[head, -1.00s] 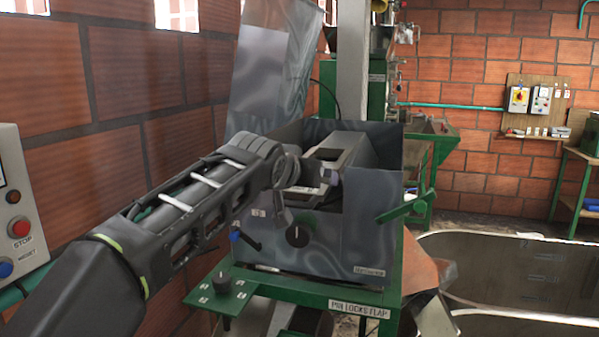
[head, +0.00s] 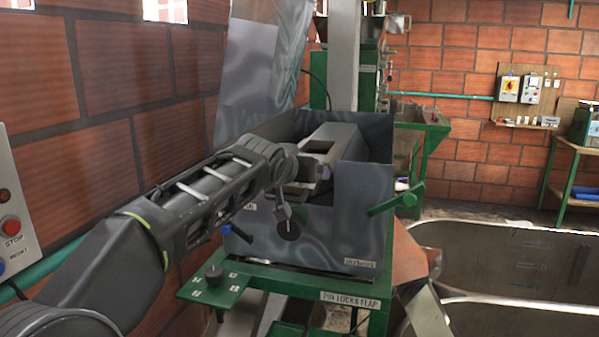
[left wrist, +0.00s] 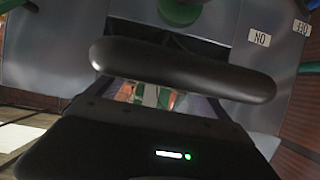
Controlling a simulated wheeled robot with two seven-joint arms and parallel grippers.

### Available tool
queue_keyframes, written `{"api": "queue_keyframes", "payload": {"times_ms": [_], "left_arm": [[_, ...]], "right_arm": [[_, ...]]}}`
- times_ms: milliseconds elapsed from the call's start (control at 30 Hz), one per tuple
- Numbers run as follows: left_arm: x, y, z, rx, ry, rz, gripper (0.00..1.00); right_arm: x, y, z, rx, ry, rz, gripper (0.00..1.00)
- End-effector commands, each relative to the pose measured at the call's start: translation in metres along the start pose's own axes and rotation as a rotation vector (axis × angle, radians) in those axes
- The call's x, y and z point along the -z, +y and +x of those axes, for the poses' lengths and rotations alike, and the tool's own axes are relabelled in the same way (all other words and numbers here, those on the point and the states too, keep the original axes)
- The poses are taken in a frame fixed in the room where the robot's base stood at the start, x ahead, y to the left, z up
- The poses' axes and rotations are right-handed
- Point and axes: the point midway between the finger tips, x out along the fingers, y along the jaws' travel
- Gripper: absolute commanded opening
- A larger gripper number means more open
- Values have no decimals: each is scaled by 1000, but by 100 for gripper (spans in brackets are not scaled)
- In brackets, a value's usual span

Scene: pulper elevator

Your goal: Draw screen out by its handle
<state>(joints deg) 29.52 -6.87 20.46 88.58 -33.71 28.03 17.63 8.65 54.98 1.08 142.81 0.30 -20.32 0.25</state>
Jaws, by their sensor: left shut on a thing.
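The grey metal machine box (head: 345,225) stands open-topped on a green frame. A lighter grey housing (head: 340,140) with a dark rectangular opening sits inside it. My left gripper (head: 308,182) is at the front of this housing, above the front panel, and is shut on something. The jaws and wrist hide most of what it holds, so I cannot make out the screen itself. In the left wrist view a dark rounded bar (left wrist: 185,68) crosses the picture in front of the grey panel; I cannot tell whether it is the handle. My right gripper is not in view.
A dark knob (head: 289,230) sits on the front panel below my left wrist. A green lever (head: 396,199) sticks out at the right. A green bracket (head: 213,287) juts out at the lower left. A brick wall (head: 100,110) runs along the left and a metal tank (head: 510,260) stands at right.

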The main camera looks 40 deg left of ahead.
Motion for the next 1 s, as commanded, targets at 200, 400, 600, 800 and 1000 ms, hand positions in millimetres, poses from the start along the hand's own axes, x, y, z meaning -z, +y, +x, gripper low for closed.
{"api": "queue_keyframes", "payload": {"times_ms": [200,400,600,800,1000], "left_arm": [[0,0,0,0,0,0,56],[0,0,0,0,0,0,39],[2,0,-1,-1,4,0,29],[-1,0,-6,0,5,0,29],[-5,1,-15,0,5,1,29]], "right_arm": [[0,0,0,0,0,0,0],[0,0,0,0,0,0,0],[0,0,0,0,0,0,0],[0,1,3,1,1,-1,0],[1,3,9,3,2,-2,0]]}}
